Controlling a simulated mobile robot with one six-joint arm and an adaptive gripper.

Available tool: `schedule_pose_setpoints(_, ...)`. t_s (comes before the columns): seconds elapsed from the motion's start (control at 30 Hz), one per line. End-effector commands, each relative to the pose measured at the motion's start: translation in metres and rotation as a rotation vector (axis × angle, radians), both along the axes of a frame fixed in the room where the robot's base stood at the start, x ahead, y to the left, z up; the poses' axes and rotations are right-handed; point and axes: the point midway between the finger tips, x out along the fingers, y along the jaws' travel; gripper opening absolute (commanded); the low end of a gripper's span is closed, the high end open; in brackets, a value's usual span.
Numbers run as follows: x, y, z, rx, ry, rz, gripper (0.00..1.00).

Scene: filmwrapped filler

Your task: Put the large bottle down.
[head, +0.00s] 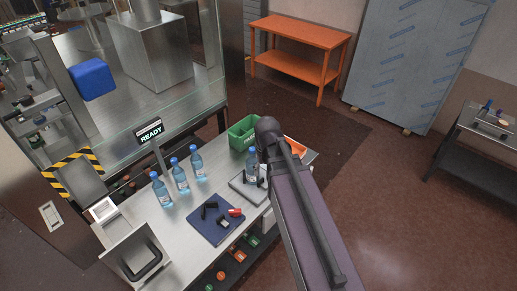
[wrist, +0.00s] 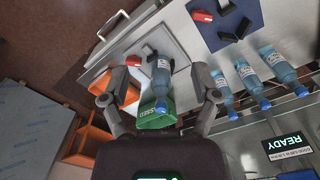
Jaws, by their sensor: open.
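A blue-capped water bottle (head: 252,167) stands upright on a grey plate (head: 240,190) at the right part of the steel bench, partly beside my arm. In the wrist view the same bottle (wrist: 161,72) is between the fingers of my gripper (wrist: 160,78). The fingers are open, one on each side, with gaps to the bottle. Three similar bottles (head: 179,176) stand in a row on the bench to the left; they also show in the wrist view (wrist: 250,77). I cannot tell clearly which bottle is larger. My gripper is hidden behind my arm in the head view.
A green bin (head: 241,134) and an orange bin (head: 296,146) sit behind the bottle at the bench's far edge. A dark blue mat (head: 205,231) with black parts and a red item lies in front. A READY sign (head: 150,132) stands behind the bottle row.

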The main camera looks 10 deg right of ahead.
Motion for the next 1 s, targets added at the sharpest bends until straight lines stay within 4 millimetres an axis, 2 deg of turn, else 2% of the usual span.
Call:
schedule_pose_setpoints(0.03,-0.023,0.001,0.000,0.000,0.000,-0.011,0.79)
schedule_pose_setpoints(0.2,-0.046,0.001,0.000,0.000,0.000,-0.035,0.79)
schedule_pose_setpoints(0.7,-0.048,0.001,-0.003,0.000,0.000,-0.040,0.79)
schedule_pose_setpoints(0.87,-0.048,0.001,-0.016,0.000,0.000,-0.040,0.79)
schedule_pose_setpoints(1.0,-0.048,0.001,-0.036,0.000,0.000,-0.039,0.79)
